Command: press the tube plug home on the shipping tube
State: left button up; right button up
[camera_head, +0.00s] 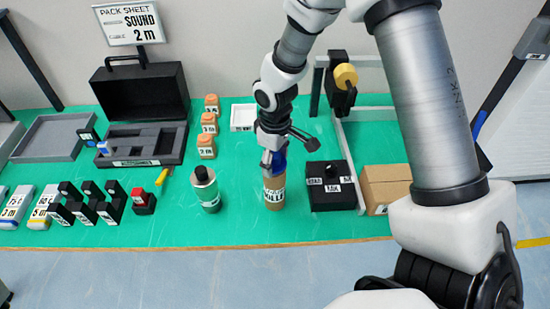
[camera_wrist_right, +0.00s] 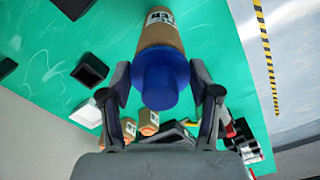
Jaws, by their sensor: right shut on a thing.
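The shipping tube (camera_head: 274,195) is a brown upright cylinder with a printed label, standing near the front edge of the green table. The blue tube plug (camera_head: 280,158) is at its top end. My right gripper (camera_head: 271,163) comes down from above and is shut on the plug. In the right wrist view, the plug (camera_wrist_right: 161,82) lies between the two fingers (camera_wrist_right: 160,78), lined up with the tube (camera_wrist_right: 161,35) and seemingly against its end. I cannot tell how deep it sits. My left gripper is not in view.
A black box (camera_head: 331,190) with a knob and a cardboard box (camera_head: 384,186) are to the right. An open black case (camera_head: 140,90), a grey tray (camera_head: 52,138) and several labelled blocks occupy the left.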

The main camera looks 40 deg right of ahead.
aim_at(275, 155)
jog(key=shift+f+b, duration=0.35)
jog(key=shift+f, duration=0.35)
jog(key=o, duration=1)
jog(key=shift+r, duration=0.1)
notch_tip(275, 155, up, 12)
